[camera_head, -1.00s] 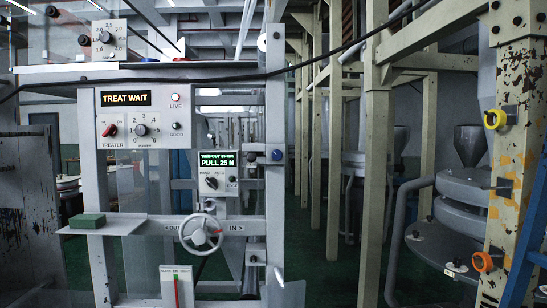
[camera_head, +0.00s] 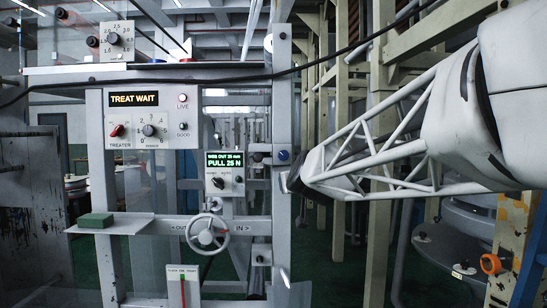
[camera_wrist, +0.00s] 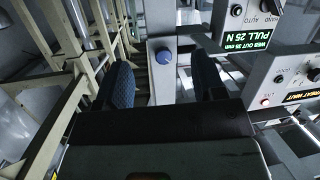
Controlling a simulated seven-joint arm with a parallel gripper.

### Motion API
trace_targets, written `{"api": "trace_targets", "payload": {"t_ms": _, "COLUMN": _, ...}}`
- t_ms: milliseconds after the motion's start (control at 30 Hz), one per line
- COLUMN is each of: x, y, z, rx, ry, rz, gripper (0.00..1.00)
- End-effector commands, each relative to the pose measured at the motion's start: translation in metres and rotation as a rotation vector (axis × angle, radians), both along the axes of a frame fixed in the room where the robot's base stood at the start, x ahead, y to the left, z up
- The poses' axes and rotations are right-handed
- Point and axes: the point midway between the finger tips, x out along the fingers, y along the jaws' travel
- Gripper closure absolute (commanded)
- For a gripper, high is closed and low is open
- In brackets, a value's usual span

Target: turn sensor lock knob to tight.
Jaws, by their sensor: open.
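A round blue knob (camera_head: 283,155) sits on the grey upright post, right of the small control box. I can read no label on it, and its turn position is too small to tell. It also shows in the wrist view (camera_wrist: 163,57), just beyond the gap between my two dark blue fingers. My gripper (camera_wrist: 165,82) is open and empty, with one finger on each side of the knob's line and apart from it. In the head view my gripper's dark end (camera_head: 293,181) is just below and right of the knob, partly hidden by its own arm.
Left of the post is a box reading "PULL 25 N" (camera_head: 224,160) and a larger "TREAT WAIT" panel (camera_head: 134,99). A handwheel (camera_head: 207,232) stands below. A black cable (camera_head: 200,80) crosses above. Cream beams (camera_head: 380,120) stand on the right.

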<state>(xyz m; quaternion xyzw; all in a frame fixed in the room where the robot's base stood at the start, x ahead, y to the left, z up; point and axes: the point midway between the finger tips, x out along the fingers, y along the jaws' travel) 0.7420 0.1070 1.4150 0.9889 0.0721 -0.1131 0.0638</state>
Motion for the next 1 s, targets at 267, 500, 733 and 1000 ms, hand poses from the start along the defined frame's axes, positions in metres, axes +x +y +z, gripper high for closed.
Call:
{"api": "trace_targets", "payload": {"t_ms": 267, "x": 0.069, "y": 0.018, "z": 0.049, "rx": -0.02, "ry": -0.21, "rz": -0.078, "gripper": 0.37}}
{"api": "trace_targets", "payload": {"t_ms": 500, "x": 0.077, "y": 0.02, "z": 0.056, "rx": -0.024, "ry": -0.241, "rz": -0.095, "gripper": 0.37}}
{"api": "trace_targets", "payload": {"t_ms": 733, "x": 0.076, "y": 0.019, "z": 0.056, "rx": -0.024, "ry": -0.239, "rz": -0.094, "gripper": 0.37}}
{"api": "trace_targets", "payload": {"t_ms": 1000, "x": 0.085, "y": 0.02, "z": 0.055, "rx": -0.023, "ry": -0.237, "rz": -0.094, "gripper": 0.37}}
